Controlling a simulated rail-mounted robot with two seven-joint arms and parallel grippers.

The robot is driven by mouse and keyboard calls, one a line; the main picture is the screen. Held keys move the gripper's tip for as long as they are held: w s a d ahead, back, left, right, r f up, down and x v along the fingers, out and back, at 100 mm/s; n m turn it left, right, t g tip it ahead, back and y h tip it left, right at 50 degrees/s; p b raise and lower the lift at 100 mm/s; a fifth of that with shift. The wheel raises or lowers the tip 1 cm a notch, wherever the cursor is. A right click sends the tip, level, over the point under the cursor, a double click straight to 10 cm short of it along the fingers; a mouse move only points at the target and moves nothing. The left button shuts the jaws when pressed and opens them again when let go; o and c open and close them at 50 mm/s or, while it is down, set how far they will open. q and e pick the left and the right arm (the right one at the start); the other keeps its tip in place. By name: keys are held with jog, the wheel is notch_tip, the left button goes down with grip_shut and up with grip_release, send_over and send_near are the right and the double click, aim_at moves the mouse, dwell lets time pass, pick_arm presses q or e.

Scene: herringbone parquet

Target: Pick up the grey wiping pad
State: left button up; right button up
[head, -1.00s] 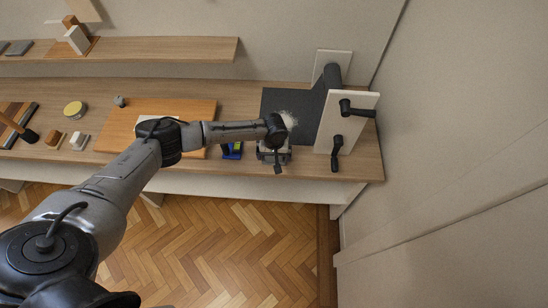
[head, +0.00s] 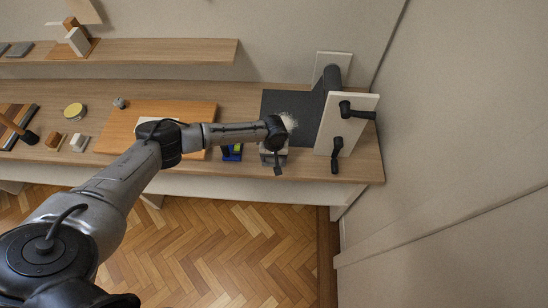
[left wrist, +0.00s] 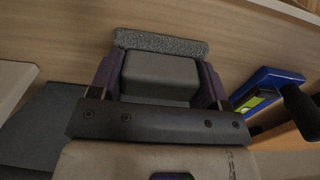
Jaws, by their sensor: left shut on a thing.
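The grey wiping pad (left wrist: 160,78) shows in the left wrist view as a grey block with a rough, fuzzy grey layer along its far side. My left gripper (head: 273,155) is over the front edge of the bench in the head view, by the dark mat. Its two fingers stand on either side of the pad's block and are shut on it. In the head view the arm and gripper hide most of the pad. I cannot tell whether its fuzzy side touches the bench. My right gripper is not in view.
A blue tool (head: 232,152) lies just left of the gripper. A white board with black handles (head: 345,123) stands at the right by the wall. A dark mat (head: 300,100) and an orange board (head: 200,108) lie on the bench. A shelf (head: 150,50) runs behind.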

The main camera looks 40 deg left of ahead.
pick_arm(q)
jog(key=shift+r, duration=0.1)
notch_tip(320, 180, up, 4)
jog(key=shift+r+p, duration=0.1)
jog(key=shift+p, duration=0.55)
jog(key=d+r+p, duration=0.1)
jog(key=d+r, duration=0.5)
jog(key=d, duration=0.5)
jog(key=shift+w+d+r, duration=0.35)
jog(key=shift+w, duration=0.1)
